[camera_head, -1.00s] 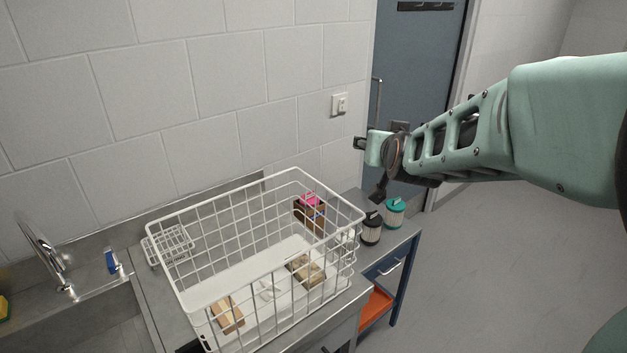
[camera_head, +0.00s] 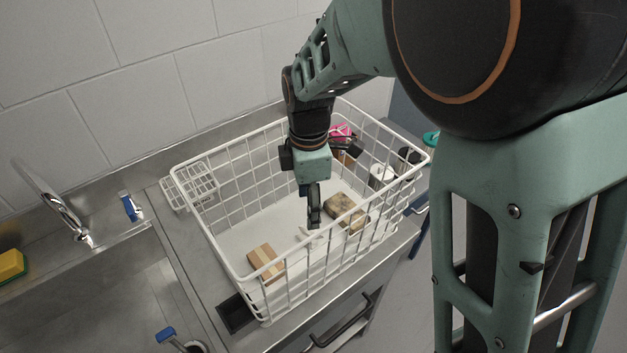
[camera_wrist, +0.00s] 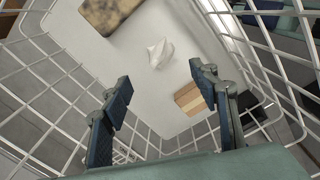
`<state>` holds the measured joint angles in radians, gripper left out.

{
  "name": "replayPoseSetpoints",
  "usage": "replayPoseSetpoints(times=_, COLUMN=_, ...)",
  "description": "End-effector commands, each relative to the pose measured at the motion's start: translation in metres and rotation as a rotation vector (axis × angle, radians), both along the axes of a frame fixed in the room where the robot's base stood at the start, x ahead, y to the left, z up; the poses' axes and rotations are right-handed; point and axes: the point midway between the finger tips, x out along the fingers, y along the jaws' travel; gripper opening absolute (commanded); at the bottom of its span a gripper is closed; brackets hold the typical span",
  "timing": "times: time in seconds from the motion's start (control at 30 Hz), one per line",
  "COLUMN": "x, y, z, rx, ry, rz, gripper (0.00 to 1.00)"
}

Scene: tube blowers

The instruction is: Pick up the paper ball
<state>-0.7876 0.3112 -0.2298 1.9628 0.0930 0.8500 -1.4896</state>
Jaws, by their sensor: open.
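The paper ball (camera_wrist: 159,53) is a small white crumpled piece on the white floor of the wire basket (camera_head: 187,160). In the wrist view it lies beyond my open fingertips, between a brown patterned block and a striped block. In the head view the paper ball (camera_head: 305,233) is small and partly hidden beside my gripper. My gripper (camera_head: 314,215) points down into the basket, above the floor. In the wrist view my gripper (camera_wrist: 160,82) is open, with nothing between its fingers.
A striped wooden block (camera_head: 265,262) and a patterned brown block (camera_head: 346,212) lie in the basket on either side of the paper. The wire walls surround my gripper. A sink faucet (camera_head: 55,200) and a yellow sponge (camera_head: 12,265) are at the left.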

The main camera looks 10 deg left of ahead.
Motion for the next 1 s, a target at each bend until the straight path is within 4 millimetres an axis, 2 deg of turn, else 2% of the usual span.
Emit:
replayPoseSetpoints(times=0.13, x=-0.008, y=-0.001, z=-0.010, rx=-0.018, ry=0.027, rz=0.047, gripper=0.55)
replayPoseSetpoints(times=0.23, x=-0.008, y=-0.001, z=-0.025, rx=-0.020, ry=0.029, rz=0.048, gripper=0.55)
replayPoseSetpoints(times=0.4, x=-0.007, y=-0.001, z=-0.050, rx=-0.018, ry=0.028, rz=0.046, gripper=0.55)
replayPoseSetpoints(times=0.67, x=-0.005, y=-0.001, z=-0.067, rx=-0.018, ry=0.026, rz=0.044, gripper=0.55)
replayPoseSetpoints(times=1.0, x=0.000, y=-0.002, z=-0.106, rx=-0.017, ry=0.025, rz=0.044, gripper=0.55)
